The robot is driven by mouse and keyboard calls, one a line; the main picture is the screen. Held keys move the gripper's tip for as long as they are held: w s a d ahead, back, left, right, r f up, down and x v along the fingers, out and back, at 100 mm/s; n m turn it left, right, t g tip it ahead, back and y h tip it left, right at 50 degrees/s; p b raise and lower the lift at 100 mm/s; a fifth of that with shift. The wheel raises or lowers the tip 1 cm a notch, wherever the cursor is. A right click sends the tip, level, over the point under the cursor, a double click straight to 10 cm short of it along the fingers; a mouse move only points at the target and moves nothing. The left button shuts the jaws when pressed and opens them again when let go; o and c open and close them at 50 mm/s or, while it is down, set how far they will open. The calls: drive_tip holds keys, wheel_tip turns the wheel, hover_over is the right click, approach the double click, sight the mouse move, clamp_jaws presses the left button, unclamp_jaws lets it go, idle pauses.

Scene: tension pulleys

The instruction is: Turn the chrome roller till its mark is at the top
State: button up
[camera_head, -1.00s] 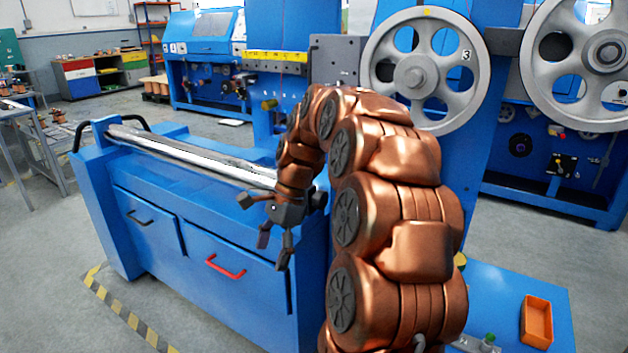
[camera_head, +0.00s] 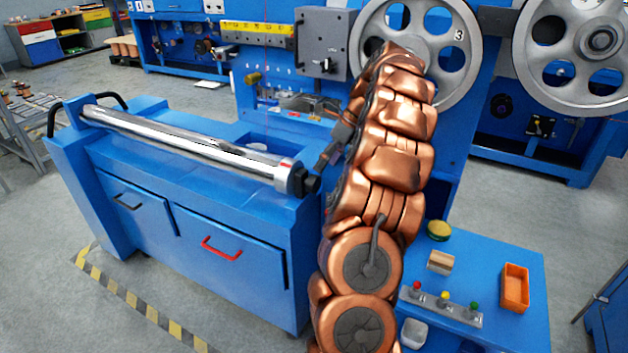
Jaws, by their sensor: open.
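The chrome roller (camera_head: 185,139) lies along the top of the blue cabinet (camera_head: 150,170), from the back left to the front right. Its near end has a pale collar (camera_head: 287,174) with a small reddish mark (camera_head: 284,164) on its upper side, and a black end piece (camera_head: 309,184). My gripper (camera_head: 326,158) is just right of that end, partly hidden by my copper arm. One dark finger shows, pointing down and left, and it looks apart from the roller. The gripper is open and nothing shows in it.
A blue side table (camera_head: 475,265) at right holds an orange tray (camera_head: 515,288), a button box (camera_head: 440,306) and small items. Large spoked wheels (camera_head: 575,50) stand behind. The cabinet has a red drawer handle (camera_head: 222,249).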

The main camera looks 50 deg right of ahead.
sight(318, 177)
drive_tip(key=shift+x, duration=3.6)
drive_tip(key=c, duration=1.2)
drive_tip(key=shift+s+a+h, duration=0.1)
drive_tip(key=shift+h, duration=0.2)
